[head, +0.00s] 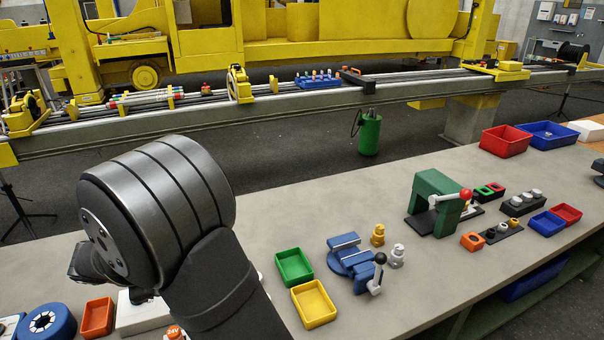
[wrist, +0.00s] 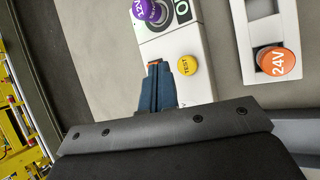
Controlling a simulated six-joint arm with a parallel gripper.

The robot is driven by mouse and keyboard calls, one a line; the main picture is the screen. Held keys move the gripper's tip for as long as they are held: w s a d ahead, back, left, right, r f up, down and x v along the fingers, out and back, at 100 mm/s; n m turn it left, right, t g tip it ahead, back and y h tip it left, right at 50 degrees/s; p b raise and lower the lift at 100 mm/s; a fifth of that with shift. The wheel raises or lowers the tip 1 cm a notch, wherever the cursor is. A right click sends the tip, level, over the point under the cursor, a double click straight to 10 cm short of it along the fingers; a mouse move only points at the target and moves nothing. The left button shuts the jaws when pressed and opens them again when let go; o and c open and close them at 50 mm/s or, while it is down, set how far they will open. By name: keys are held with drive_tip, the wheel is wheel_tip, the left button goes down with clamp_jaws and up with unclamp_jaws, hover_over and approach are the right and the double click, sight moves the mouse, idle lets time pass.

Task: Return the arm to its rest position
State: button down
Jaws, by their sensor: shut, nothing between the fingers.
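My gripper (wrist: 158,85) shows in the wrist view with its two blue fingers together and nothing between them. The fingertips appear over or beside a white box (wrist: 198,70) with a yellow TEST button (wrist: 187,66) and a purple knob (wrist: 150,10); I cannot tell the height gap. In the head view my dark arm (head: 165,215) rises over the bench's near left part, and its wrist hides most of the gripper and the bench behind it.
An orange 24V knob (wrist: 275,61) sits in a white holder (wrist: 252,12). Green (head: 295,267) and yellow (head: 314,304) trays and a blue vise (head: 350,262) stand right of my arm. An orange tray (head: 97,317) and blue round part (head: 47,323) lie left. The bench's middle (head: 300,205) is clear.

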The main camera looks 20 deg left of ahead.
drive_tip(key=shift+f, duration=0.7)
wheel_tip(320, 180, up, 6)
drive_tip(key=shift+r, duration=0.15)
